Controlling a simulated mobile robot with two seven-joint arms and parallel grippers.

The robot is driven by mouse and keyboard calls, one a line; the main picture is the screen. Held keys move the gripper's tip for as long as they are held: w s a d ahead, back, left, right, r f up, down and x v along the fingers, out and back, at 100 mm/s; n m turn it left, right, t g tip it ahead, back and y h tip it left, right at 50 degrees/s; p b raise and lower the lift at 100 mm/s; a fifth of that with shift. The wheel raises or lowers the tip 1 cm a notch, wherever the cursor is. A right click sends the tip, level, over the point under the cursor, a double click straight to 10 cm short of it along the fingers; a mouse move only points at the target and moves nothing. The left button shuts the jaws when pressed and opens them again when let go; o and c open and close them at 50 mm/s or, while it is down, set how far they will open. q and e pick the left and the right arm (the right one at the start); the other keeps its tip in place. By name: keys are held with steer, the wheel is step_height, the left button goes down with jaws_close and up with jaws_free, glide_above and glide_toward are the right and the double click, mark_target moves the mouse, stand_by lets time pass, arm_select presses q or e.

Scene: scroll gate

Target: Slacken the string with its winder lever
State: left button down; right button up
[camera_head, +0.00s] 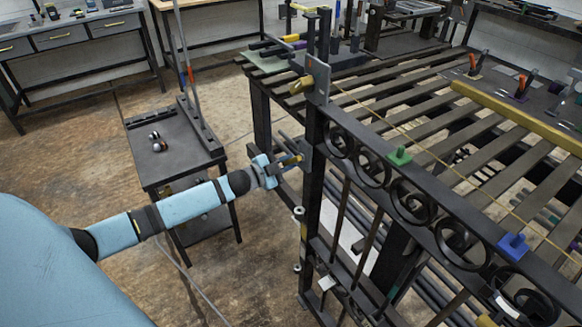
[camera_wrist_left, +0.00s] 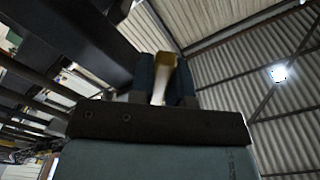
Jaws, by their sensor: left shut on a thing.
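A thin yellow string (camera_head: 437,155) runs taut-looking along the gate (camera_head: 452,212) from an upper grey plate on the gate post. A short brass lever (camera_head: 301,85) sticks out of that upper plate (camera_head: 318,79). A second brass lever (camera_head: 290,160) is on a lower plate on the same post. My left gripper (camera_head: 276,170) is at this lower lever, shut on it. In the left wrist view the lever's pale brass bar (camera_wrist_left: 160,78) stands between the two dark fingers. I cannot tell which lever winds the string. My right gripper is not in view.
A green block (camera_head: 399,157) and a blue block (camera_head: 513,246) sit along the gate's top. The slatted bench (camera_head: 395,73) lies behind the gate. A dark cart (camera_head: 182,152) stands left of the post, close behind my left arm. Open floor (camera_head: 80,170) lies farther left.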

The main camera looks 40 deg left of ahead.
arm_select(q)
steer(key=r+m, duration=0.1)
steer(key=a+m, duration=0.1)
steer(key=m, duration=0.1)
steer(key=shift+w+a+r, duration=0.1)
steer(key=shift+w+r, duration=0.1)
steer(key=shift+r, duration=0.15)
steer(key=shift+w+a+r+m+p, duration=0.1)
steer(key=shift+a+r+m+p, duration=0.15)
steer(key=shift+r+m+p, duration=0.45)
steer(key=m, duration=0.1)
steer(key=r+m, duration=0.1)
steer(key=shift+w+a+m, duration=0.1)
steer(key=shift+a+m, duration=0.1)
steer(key=shift+m, duration=0.1)
steer(key=shift+r+m, duration=0.8)
steer(key=shift+m, duration=0.4)
steer(key=shift+a, duration=0.1)
steer(key=c, duration=1.1)
jaws_free()
steer(key=v, duration=1.3)
steer(key=shift+s, duration=0.4)
